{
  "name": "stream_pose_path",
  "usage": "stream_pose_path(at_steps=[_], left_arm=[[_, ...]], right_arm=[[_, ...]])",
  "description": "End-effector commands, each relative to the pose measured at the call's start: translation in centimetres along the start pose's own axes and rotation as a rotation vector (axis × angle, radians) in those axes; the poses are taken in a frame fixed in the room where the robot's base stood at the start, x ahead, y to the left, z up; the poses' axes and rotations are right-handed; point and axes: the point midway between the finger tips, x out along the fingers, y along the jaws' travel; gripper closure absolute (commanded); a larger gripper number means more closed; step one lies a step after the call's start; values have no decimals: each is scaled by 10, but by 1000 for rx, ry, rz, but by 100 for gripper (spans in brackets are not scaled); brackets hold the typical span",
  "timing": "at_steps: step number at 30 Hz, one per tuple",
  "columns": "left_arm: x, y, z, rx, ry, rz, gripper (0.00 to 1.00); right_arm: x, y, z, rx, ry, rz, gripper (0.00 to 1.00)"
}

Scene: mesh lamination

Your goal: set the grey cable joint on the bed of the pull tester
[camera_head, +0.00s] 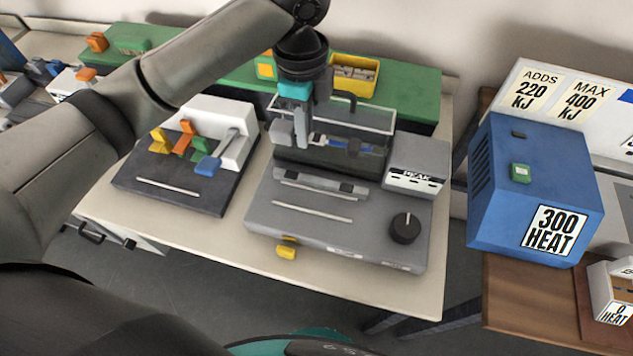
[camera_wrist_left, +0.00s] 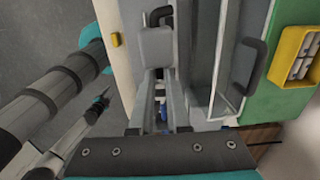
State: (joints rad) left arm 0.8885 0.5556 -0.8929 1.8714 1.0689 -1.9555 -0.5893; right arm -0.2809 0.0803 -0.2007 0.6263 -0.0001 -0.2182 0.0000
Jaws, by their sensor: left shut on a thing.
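The pull tester (camera_head: 325,226) is a grey machine with a PEAK box (camera_head: 418,160) at its right and a dark dial. My left gripper (camera_head: 304,138) is low over its bed, beside a grey block (camera_head: 281,132). It is shut on a small slim piece that I take for the cable joint (camera_head: 352,147); it shows pale, orange and blue parts and runs right toward the PEAK box. In the left wrist view my fingers (camera_wrist_left: 160,100) mostly hide it, with a bit of blue between them. I cannot tell whether it touches the bed.
A dark fixture (camera_head: 170,190) with coloured levers stands left of the tester. A yellow bin (camera_head: 354,75) sits on the green strip (camera_head: 410,90) behind. A blue heater box (camera_head: 530,190) stands right. A clear guard frame rises behind the bed.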

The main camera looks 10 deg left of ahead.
Motion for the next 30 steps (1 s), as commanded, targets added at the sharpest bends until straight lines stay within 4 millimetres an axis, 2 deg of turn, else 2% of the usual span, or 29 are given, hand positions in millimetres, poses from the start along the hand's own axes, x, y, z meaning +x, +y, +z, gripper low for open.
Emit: stream_pose_path(at_steps=[7, 15, 18, 25, 30], left_arm=[[64, 2, 1, -1, -3, 8, 100], [131, 2, 0, -1, -1, 5, 100], [145, 1, 1, -1, -1, 3, 100], [160, 1, 1, -1, -1, 2, 100], [187, 2, 0, 0, -1, 4, 100]], right_arm=[[11, -4, 28, 0, -42, -5, 50], [23, -4, 27, 1, -38, -4, 50], [26, -3, 22, 1, -31, -3, 50], [29, -3, 19, 1, -24, -3, 50], [36, -3, 20, 1, -23, -3, 50]])
